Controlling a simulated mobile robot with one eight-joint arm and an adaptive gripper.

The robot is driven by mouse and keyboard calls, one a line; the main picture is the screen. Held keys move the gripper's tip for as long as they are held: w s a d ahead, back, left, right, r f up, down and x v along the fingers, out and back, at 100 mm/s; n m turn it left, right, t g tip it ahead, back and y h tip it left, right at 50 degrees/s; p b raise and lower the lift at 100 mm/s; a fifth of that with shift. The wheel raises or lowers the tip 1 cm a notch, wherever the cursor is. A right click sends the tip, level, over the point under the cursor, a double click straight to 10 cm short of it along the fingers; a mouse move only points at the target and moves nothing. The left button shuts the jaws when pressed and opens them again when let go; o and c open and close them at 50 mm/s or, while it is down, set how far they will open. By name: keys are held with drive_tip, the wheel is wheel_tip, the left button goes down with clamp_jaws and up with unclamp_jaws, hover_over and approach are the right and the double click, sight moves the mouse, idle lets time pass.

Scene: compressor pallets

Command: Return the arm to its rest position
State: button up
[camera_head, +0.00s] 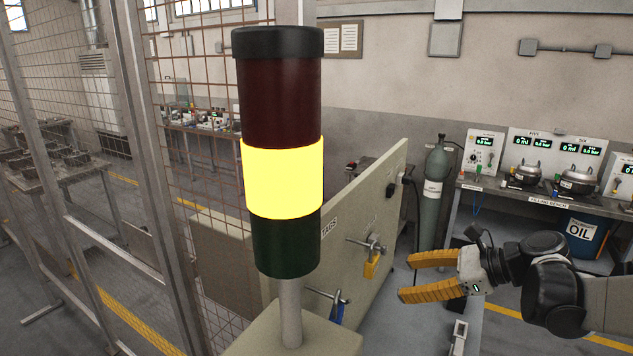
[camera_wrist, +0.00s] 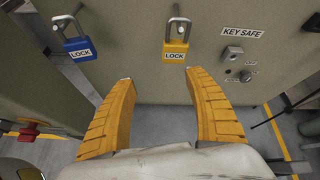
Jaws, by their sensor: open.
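My gripper (camera_head: 402,277) has two yellow ribbed fingers spread apart with nothing between them. It reaches in from the right in the head view, to the right of the beige cabinet panel (camera_head: 350,225). In the wrist view my gripper (camera_wrist: 165,95) is open and points at the cabinet face (camera_wrist: 145,60). A blue padlock (camera_wrist: 81,48) and a yellow padlock (camera_wrist: 175,51), both marked LOCK, hang there beyond the fingertips. The yellow padlock also shows in the head view (camera_head: 371,266).
A stack light (camera_head: 282,180) with its yellow section lit stands close in front. A mesh fence (camera_head: 195,100) is on the left. A gas cylinder (camera_head: 432,195) and the filling bench (camera_head: 545,205) stand behind my arm. A KEY SAFE label (camera_wrist: 243,32) is at the wrist view's upper right.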

drive_tip(key=s+a+f+n+h+b, duration=0.2)
drive_tip(key=s+f+n+h+b, duration=0.2)
drive_tip(key=n, duration=0.7)
drive_tip(key=s+a+f+n+h+b, duration=0.2)
drive_tip(key=s+f+n+h+b, duration=0.3)
drive_tip(key=s+f+n+b, duration=0.4)
drive_tip(key=shift+s+a+f+n+h, duration=0.3)
drive_tip(key=shift+s+f+n, duration=0.8)
drive_tip(key=shift+s+f, duration=1.35)
drive_tip(key=shift+s+r, duration=0.3)
drive_tip(key=shift+r, duration=0.05)
